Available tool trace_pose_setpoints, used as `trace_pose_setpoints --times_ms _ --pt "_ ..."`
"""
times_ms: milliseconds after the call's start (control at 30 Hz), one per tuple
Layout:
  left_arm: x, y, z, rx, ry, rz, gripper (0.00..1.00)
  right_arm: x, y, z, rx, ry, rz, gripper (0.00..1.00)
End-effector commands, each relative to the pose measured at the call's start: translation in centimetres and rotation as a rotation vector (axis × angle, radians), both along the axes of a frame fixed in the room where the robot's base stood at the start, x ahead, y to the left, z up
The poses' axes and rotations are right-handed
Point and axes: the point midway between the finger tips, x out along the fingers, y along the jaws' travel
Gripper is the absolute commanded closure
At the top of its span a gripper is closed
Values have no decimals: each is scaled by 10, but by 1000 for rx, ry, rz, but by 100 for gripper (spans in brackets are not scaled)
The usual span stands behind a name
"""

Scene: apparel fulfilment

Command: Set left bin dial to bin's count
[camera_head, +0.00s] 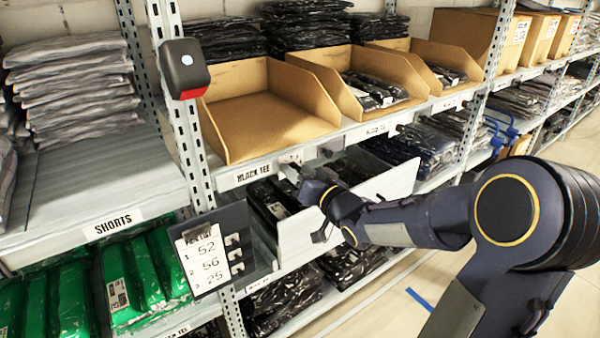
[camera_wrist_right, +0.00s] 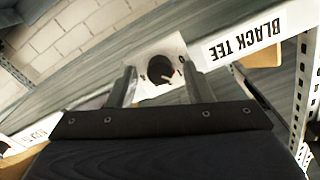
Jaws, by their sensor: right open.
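The left bin (camera_head: 262,120) is an open cardboard bin on the middle shelf, and its visible floor is empty. Its dial (camera_head: 291,159) is on the shelf edge right of the BLACK TEE label. In the right wrist view the dial (camera_wrist_right: 160,70) is a round black knob on a white plate. A light pointer mark shows on the knob; the scale marks are too small to read. My right gripper (camera_head: 294,174) is in front of the dial. In the wrist view its open fingers (camera_wrist_right: 159,72) stand on either side of the knob, with gaps. My left gripper is out of view.
The middle bin (camera_head: 355,85) and right bin (camera_head: 430,60) hold black packages. A clipboard (camera_head: 208,258) with handwritten numbers and a grey holder stand left of my gripper. A pulled-out white-fronted drawer (camera_head: 385,188) lies below the dial. A shelf post (camera_head: 185,130) rises at left.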

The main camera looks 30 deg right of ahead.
Motion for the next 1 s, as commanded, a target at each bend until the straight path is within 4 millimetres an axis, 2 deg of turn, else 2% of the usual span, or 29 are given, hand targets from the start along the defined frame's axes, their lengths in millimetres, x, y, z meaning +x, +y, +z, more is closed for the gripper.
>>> trace_pose_setpoints --times_ms 133,467,767,1000 --pt "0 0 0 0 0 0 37 0 0 0 0 0 0 54" --pt "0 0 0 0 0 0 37 0 0 0 0 1 0 97" --pt "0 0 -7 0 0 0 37 -1 0 -2 -36 -3 1 99" --pt "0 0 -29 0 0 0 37 -1 0 -5 -170 -16 0 99"
